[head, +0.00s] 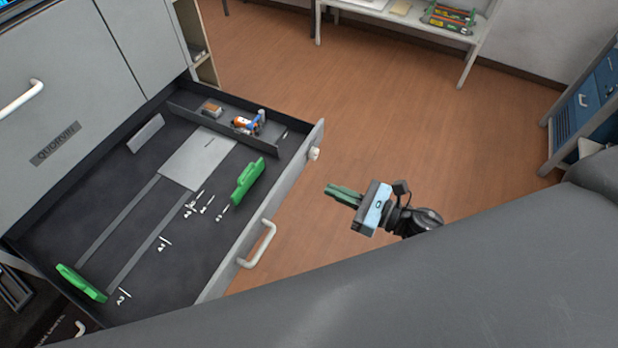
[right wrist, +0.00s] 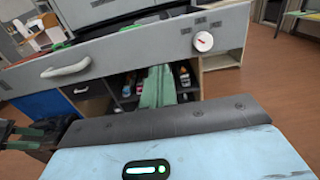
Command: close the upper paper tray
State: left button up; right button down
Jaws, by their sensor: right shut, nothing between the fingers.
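The upper paper tray (head: 135,232) is pulled out of the grey printer, its dark inside showing from above. Its grey front panel (head: 285,187) has a white handle (head: 257,245) and a small round knob (head: 314,153). In the right wrist view the panel (right wrist: 140,55) stretches across in front of the gripper, with the handle (right wrist: 66,68) at left and the knob (right wrist: 203,41) at right. My right gripper (head: 329,190) is shut and empty, out in front of the panel and apart from it. Its green fingers (right wrist: 158,90) point toward the panel.
Green paper guides (head: 247,180) stand inside the tray, and a side compartment (head: 225,130) holds small items. Open wooden floor (head: 400,100) lies beyond the gripper. A white table (head: 400,17) stands at the back and a blue cabinet (head: 590,100) at the right.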

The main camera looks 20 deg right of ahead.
aim_at(295, 175)
jog(key=p+x, duration=0.1)
jog(key=x, duration=0.5)
jog(key=shift+r, duration=0.15)
pick_arm(q)
jog(key=shift+w+a+r, duration=0.1)
jog(key=shift+w+r, duration=0.25)
jog(key=shift+r, duration=0.2)
jog(key=shift+w+a+r, duration=0.1)
jog(key=shift+w+r, duration=0.25)
jog(key=shift+r, duration=0.2)
pick_arm(e)
jog(key=shift+w+a, duration=0.5)
jog(key=shift+a, duration=0.05)
